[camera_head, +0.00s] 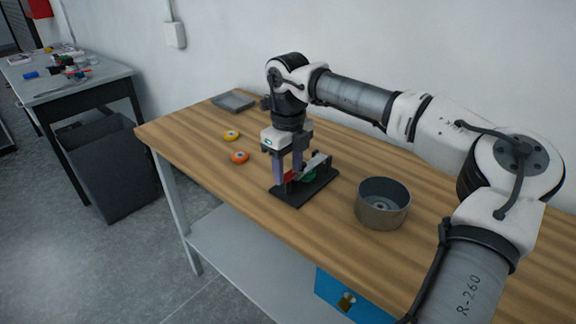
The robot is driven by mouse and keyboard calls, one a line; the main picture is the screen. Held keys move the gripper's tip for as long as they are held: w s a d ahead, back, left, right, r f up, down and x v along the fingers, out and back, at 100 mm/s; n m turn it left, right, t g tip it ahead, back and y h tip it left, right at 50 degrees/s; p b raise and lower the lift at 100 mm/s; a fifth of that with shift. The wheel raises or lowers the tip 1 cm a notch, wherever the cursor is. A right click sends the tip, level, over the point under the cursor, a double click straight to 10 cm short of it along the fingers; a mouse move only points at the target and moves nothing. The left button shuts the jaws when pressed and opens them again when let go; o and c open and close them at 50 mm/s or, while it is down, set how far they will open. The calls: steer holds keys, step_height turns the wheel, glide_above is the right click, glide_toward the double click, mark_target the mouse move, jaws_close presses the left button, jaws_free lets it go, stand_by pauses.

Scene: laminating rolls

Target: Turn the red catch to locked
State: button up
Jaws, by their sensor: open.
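The red catch (291,176) is a small red piece on a black base plate (296,197) on the wooden table. Green and light metal parts (310,174) stand on the same plate, to the right of the catch. My gripper (286,178) points straight down over the plate, with its two fingers apart at the catch. The fingers partly hide the catch, so I cannot tell its exact angle or whether a finger touches it.
A round metal pot (382,204) stands right of the plate. A yellow ring (231,135) and an orange ring (240,157) lie to the left. A grey tray (233,102) is at the far left corner. The table's front left is clear.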

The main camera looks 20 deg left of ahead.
step_height(320, 180, up, 14)
steer(key=shift+b, duration=0.35)
steer(key=shift+f, duration=0.1)
stand_by(0.4)
